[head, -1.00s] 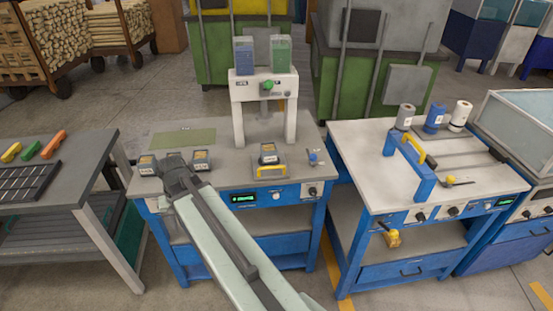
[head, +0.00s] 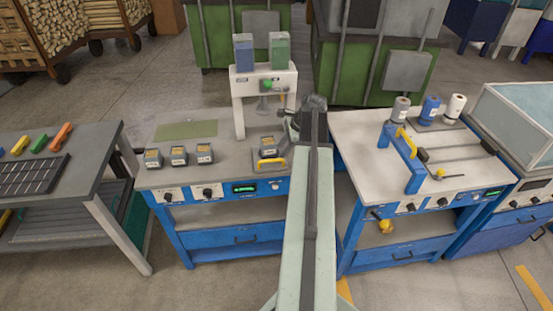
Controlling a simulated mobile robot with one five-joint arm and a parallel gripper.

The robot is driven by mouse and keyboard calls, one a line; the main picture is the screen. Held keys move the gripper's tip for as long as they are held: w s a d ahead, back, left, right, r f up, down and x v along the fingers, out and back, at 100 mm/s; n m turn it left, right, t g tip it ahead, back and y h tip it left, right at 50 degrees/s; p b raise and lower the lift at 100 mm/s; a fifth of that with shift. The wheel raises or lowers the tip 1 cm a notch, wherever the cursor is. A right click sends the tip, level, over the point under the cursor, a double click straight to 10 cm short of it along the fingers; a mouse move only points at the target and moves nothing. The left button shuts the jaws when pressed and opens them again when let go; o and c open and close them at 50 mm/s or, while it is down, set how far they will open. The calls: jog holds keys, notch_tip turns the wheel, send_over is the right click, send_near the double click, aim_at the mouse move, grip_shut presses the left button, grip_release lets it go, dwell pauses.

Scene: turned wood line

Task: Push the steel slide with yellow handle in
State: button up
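The steel slide (head: 257,158) sticks out at the front of the press bench, below and in front of the white press frame (head: 238,112). Its yellow handle (head: 271,165) faces the bench's front edge. A small grey block with a yellow label (head: 268,146) sits on the slide. My arm reaches up the picture just right of the slide. My gripper (head: 291,126) is behind the block's right side, near the press's right leg. It is small and partly hidden by my arm, so I cannot tell whether it is open or shut.
Several similar grey blocks (head: 178,155) stand in a row left of the slide. A green mat (head: 187,130) lies behind them. Bare bench top lies between the row and slide.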

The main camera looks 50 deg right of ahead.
aim_at(274, 160)
jog(key=b+x, duration=0.4)
jog(key=x, duration=0.1)
jog(key=shift+f, duration=0.3)
jog(key=shift+w+a+f+b, duration=0.15)
jog(key=shift+w+f+b, duration=0.1)
jog(key=shift+f+b, duration=0.15)
jog(key=shift+r, duration=0.15)
grip_shut()
dwell(0.5)
